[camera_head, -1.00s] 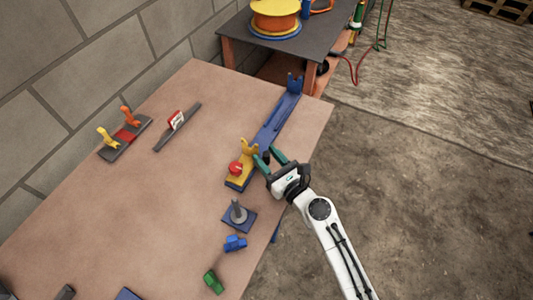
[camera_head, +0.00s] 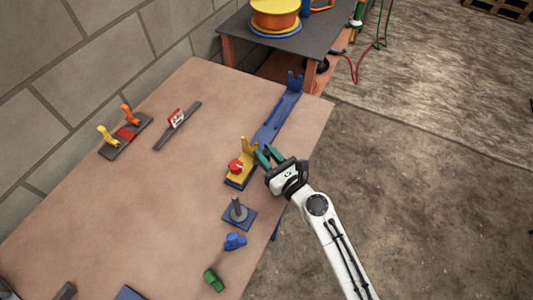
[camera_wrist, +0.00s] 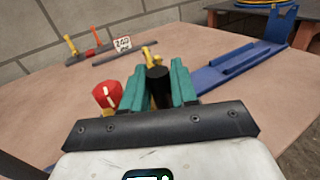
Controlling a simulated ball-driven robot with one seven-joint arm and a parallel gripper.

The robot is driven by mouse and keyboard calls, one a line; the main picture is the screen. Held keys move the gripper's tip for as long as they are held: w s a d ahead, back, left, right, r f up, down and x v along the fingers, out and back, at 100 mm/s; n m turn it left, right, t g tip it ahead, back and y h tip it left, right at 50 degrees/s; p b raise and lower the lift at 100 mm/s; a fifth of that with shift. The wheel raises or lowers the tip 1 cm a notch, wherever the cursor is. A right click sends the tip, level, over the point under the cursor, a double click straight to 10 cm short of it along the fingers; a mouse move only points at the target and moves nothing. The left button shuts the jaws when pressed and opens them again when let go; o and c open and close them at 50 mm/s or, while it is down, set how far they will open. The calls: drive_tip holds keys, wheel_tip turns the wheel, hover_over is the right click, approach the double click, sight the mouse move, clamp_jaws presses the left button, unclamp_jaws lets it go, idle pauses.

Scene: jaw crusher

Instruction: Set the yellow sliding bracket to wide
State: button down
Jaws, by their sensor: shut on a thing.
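The yellow sliding bracket (camera_head: 246,158) sits near the close end of a long blue rail (camera_head: 279,118) close to the table's right edge. A red knob (camera_head: 235,166) is on the bracket; it also shows in the wrist view (camera_wrist: 107,93). My gripper (camera_head: 265,155) is at the bracket's right side. In the wrist view its teal fingers (camera_wrist: 159,84) are shut on a black cylindrical handle (camera_wrist: 157,86) beside the red knob. The fingers and handle hide most of the bracket there. The blue rail (camera_wrist: 235,68) runs away to the right, with an upright fork at its far end.
A grey post on a blue base (camera_head: 239,214), a blue part (camera_head: 235,242) and a green part (camera_head: 213,280) stand in front. A grey base with yellow and orange levers (camera_head: 126,135) and a bar with a sign (camera_head: 177,125) are at the left. The middle table is clear.

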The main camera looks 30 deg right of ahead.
drive_tip(key=shift+s+a+f+p, duration=0.1)
drive_tip(key=shift+s+a+p, duration=0.05)
drive_tip(key=shift+s+a, duration=0.5)
drive_tip(key=shift+s+a+r+p, duration=0.1)
drive_tip(key=shift+s+a, duration=0.3)
drive_tip(key=shift+a, duration=0.5)
drive_tip(key=shift+s+a+f+p, duration=0.1)
drive_tip(key=shift+s+a+p, duration=0.05)
drive_tip(key=shift+s+a, duration=0.5)
drive_tip(key=shift+a, duration=0.1)
drive_tip(key=c, duration=1)
unclamp_jaws()
drive_tip(key=shift+a, duration=0.1)
drive_tip(key=s+b, duration=0.1)
drive_tip(key=s, duration=0.2)
drive_tip(key=s+d+b, duration=0.1)
drive_tip(key=s, duration=0.2)
drive_tip(key=s+b, duration=0.1)
drive_tip(key=s, duration=0.2)
drive_tip(key=shift+s+d+f, duration=0.1)
drive_tip(key=shift+s+d, duration=0.25)
drive_tip(key=shift+s+b, duration=0.3)
drive_tip(key=shift+s, duration=0.15)
